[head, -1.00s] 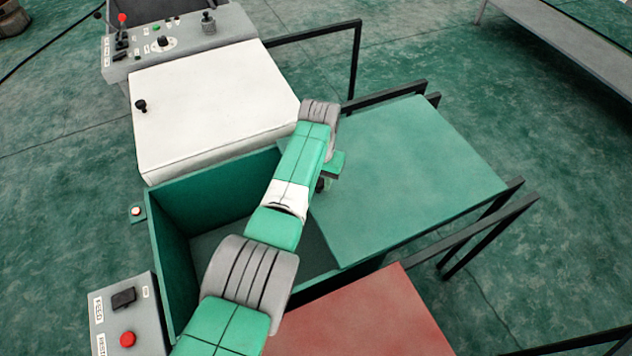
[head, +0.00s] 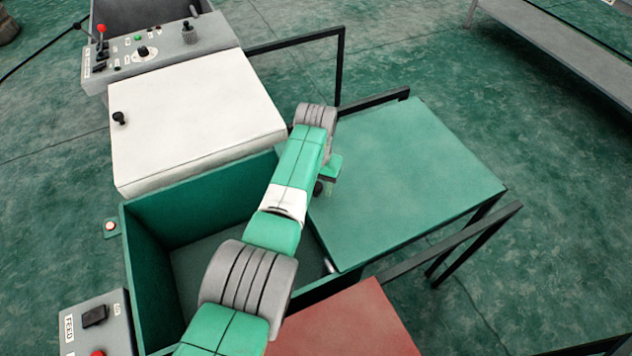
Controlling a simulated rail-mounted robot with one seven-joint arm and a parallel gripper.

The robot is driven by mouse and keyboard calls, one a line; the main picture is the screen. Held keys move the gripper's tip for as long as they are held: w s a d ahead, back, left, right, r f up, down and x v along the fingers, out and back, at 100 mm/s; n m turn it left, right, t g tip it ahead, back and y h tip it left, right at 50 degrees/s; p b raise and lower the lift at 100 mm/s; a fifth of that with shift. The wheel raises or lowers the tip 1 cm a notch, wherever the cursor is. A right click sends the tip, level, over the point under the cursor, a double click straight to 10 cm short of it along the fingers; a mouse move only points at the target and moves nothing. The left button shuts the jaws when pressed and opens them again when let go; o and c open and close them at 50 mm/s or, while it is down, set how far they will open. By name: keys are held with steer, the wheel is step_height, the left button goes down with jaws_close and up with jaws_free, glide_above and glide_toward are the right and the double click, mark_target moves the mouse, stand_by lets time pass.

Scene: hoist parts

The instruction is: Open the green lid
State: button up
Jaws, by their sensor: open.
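The green lid (head: 410,180) is a flat panel lying level to the right of its green bin (head: 150,260). The bin stands largely uncovered, and its grey floor shows left of the lid. My gripper (head: 324,183) is at the lid's left edge, near its back corner, with my arm reaching over the bin. The jaws are open. The wrist hides most of the fingers, and a small dark part shows beside them; I cannot tell if it is the lid's knob or whether the jaws touch the lid.
A white lid (head: 195,120) with a black knob (head: 119,118) covers the box behind. A red lid (head: 350,325) lies in front. Black rails (head: 460,240) extend to the right. Control panels stand at the back left (head: 165,45) and front left (head: 95,325).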

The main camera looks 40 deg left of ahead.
steer(key=shift+r, duration=0.15)
step_height(320, 180, up, 8)
steer(key=p, duration=0.4)
steer(key=shift+f, duration=0.2)
